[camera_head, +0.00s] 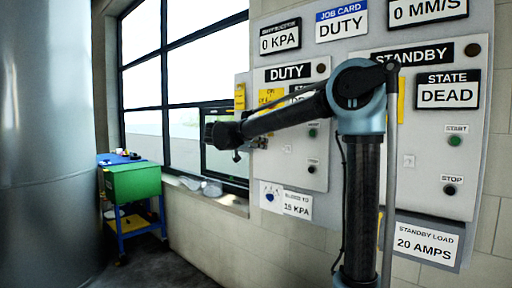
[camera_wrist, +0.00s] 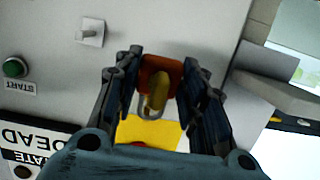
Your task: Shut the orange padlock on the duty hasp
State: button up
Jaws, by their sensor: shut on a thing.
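The orange padlock (camera_wrist: 160,76) is between the fingers of my gripper (camera_wrist: 161,66) in the wrist view, with the gripper shut on it. Its grey shackle (camera_wrist: 143,108) shows below the body; I cannot tell whether it is open. A white plate with a grey peg (camera_wrist: 91,33), possibly the duty hasp, is on the panel up and left, apart from the padlock. In the head view my gripper (camera_head: 240,146) is at the left edge of the duty panel (camera_head: 312,172); the padlock is not clear there.
A green start button (camera_wrist: 15,67) and a DEAD state sign (camera_wrist: 38,143) are left in the wrist view. The standby panel (camera_head: 434,190) is right in the head view. A window sill (camera_head: 215,199) and green box (camera_head: 134,181) are left. My arm hides part of the panels.

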jog(key=shift+r+x, duration=0.2)
jog(key=shift+x, duration=0.85)
jog(key=shift+w+d+f, duration=0.3)
jog(key=shift+w, duration=0.15)
jog(key=o, duration=1.1)
jog(key=shift+c, duration=0.2)
